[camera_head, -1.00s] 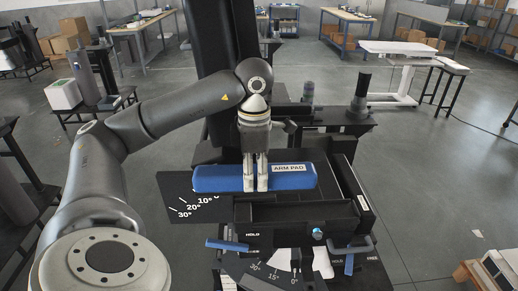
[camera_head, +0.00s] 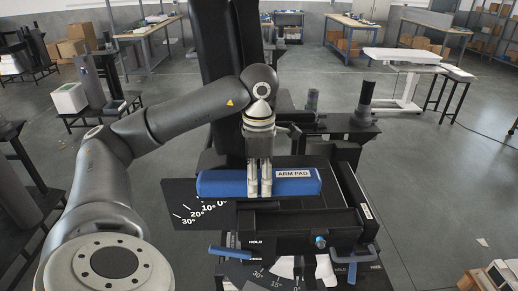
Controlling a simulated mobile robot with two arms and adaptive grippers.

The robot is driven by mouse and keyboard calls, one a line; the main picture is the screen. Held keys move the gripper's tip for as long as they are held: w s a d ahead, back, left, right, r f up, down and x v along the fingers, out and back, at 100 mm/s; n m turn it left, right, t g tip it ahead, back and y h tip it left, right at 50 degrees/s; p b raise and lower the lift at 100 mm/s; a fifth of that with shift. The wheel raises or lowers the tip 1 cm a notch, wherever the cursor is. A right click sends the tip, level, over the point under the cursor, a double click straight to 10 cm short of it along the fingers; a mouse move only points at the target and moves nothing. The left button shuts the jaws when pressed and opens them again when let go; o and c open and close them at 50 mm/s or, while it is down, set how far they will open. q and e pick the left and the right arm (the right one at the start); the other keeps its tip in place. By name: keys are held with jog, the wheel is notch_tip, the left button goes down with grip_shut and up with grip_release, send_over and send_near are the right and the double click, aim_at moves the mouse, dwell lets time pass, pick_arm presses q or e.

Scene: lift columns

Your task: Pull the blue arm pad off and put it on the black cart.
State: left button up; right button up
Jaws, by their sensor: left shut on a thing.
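The blue arm pad (camera_head: 226,184), with a white label reading ARM PAD, lies crosswise at the middle of the head view, above the black angle plate (camera_head: 180,207) and the black tray-like frame (camera_head: 275,219). My left gripper (camera_head: 259,190) comes down from above and is shut on the pad near its middle, with its fingers over the front face. I cannot tell whether the pad still touches what is below it. My right gripper is not in view. I cannot pick out the black cart for certain.
Two blue-handled levers (camera_head: 355,255) and a dial plate stand in front of the frame. Black posts (camera_head: 365,95) rise behind it on the right. A white table (camera_head: 400,58) and workbenches stand farther back. Open grey floor lies to the right.

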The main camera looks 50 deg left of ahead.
aim_at(259, 175)
pick_arm(q)
jog(key=shift+r+p, duration=2.8)
jog(key=shift+r, duration=0.75)
jog(key=shift+f, duration=0.1)
